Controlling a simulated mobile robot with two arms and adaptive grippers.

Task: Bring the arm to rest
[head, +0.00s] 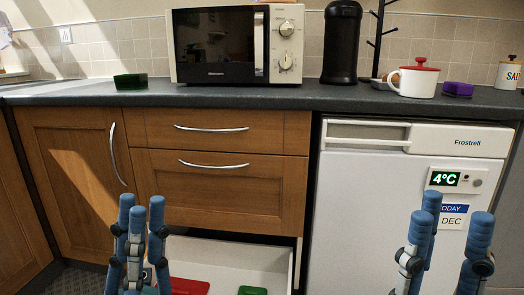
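My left gripper (141,208) is at the lower left, in front of the wooden cabinet. Its blue fingers point up and stand apart, with nothing between them. My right gripper (445,212) is at the lower right, in front of the white fridge. Its fingers also point up, spread and empty. Both arms behind the grippers are below the picture's edge.
An open white bottom drawer (232,252) juts out between the grippers, with a red item (188,286) and a green item (252,290) inside. The fridge (365,215) stands right. The counter (220,95) holds a microwave (285,15) and a white pot (416,84).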

